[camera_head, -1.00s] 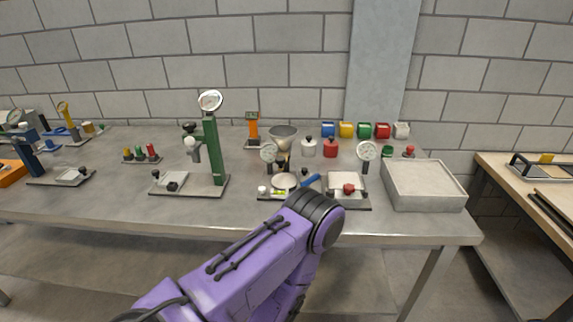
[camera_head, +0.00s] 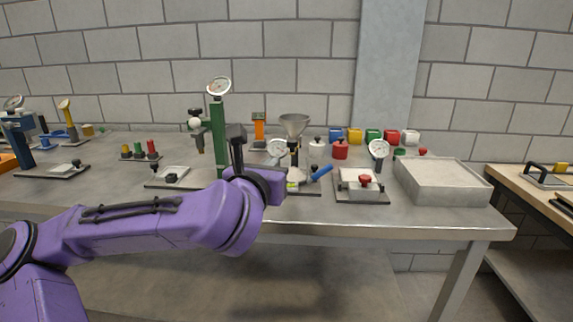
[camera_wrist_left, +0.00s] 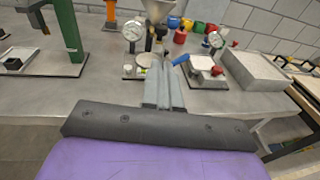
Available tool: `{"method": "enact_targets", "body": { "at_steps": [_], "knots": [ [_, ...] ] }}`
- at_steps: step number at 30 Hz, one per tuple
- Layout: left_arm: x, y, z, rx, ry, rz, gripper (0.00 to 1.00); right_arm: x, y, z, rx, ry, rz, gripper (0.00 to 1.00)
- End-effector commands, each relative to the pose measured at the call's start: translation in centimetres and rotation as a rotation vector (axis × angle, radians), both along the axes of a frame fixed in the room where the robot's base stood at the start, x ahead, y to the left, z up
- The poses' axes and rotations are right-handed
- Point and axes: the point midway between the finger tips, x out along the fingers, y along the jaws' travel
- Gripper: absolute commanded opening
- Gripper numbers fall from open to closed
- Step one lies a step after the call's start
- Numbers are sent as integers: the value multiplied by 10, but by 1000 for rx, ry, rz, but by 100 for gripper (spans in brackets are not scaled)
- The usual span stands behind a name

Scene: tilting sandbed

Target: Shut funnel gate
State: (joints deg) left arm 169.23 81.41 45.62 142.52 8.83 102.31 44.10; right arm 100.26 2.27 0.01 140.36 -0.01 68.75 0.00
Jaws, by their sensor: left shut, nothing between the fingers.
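The metal funnel (camera_head: 294,122) stands above a small base with a dial gauge (camera_head: 278,148). A blue handle (camera_head: 321,173) slants up and out to the right below the funnel. I cannot tell the gate plate itself or whether it is open. The wrist view also shows the funnel (camera_wrist_left: 158,10) and the blue handle (camera_wrist_left: 180,60). My left gripper (camera_wrist_left: 168,68) is shut and empty, its grey fingers pointing toward the base below the funnel, left of the handle. I cannot tell whether they touch anything. My wrist mostly hides these fingers in the head view.
A green column press (camera_head: 217,140) stands left of the funnel. A second gauge stand with a red knob (camera_head: 365,181) and a sand-coloured tray (camera_head: 445,194) stand to the right. The table front is mostly clear.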

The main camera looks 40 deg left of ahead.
Motion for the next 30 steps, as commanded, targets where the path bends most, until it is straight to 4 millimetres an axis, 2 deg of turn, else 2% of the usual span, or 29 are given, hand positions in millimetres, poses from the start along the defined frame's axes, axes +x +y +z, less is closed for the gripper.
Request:
{"method": "enact_targets", "body": {
  "at_steps": [5, 9, 15, 21, 25, 30],
  "knots": [
    [10, 7, 14, -11, -7, 6, 0, 0, 0, 34, 0, 0, 0, 43],
    [25, 12, 10, -8, -2, 2, 0, 0, 0, 63, 0, -1, -1, 43],
    [68, 30, -3, -1, 1, 3, 0, 0, 0, 70, 0, 0, 0, 43],
    [105, 45, -7, -1, 0, 3, 0, 0, 0, 81, 0, 0, 0, 43],
    [120, 51, -9, -2, -2, 1, 0, 0, 0, 84, 0, 0, 0, 43],
    [127, 54, -11, -4, -4, 0, 0, 0, 0, 86, 0, 0, 0, 43]
  ]
}}
